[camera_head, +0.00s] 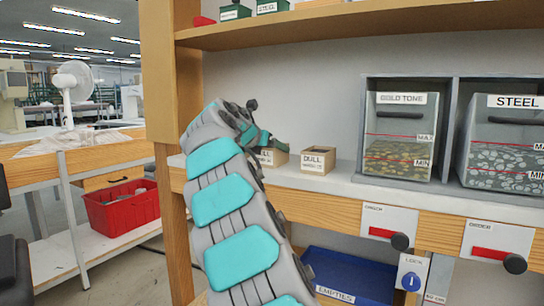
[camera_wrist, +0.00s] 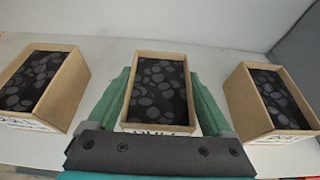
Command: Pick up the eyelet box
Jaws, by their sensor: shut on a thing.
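My gripper (camera_wrist: 160,98) is shut on the middle of three small tan eyelet boxes. Its green fingers lie along the left and right walls of this middle box (camera_wrist: 125,112), which holds dark, round pieces. Its front label is partly hidden by my gripper. In the head view the held box (camera_head: 273,158) is at the shelf, partly covered by my gripper (camera_head: 263,138); I cannot tell if it is lifted. A box labelled DULL (camera_head: 318,161) stands apart to its right and shows in the wrist view (camera_wrist: 268,97). Another box (camera_wrist: 43,87) stands left.
Large bins labelled GOLD TONE (camera_head: 400,125) and STEEL (camera_head: 508,145) stand to the right on the white shelf (camera_head: 335,190). An upper shelf (camera_head: 350,27) hangs above. Below are red levers (camera_head: 381,232) and a blue EMPTIES tray (camera_head: 350,272). A wooden post (camera_head: 158,70) stands left.

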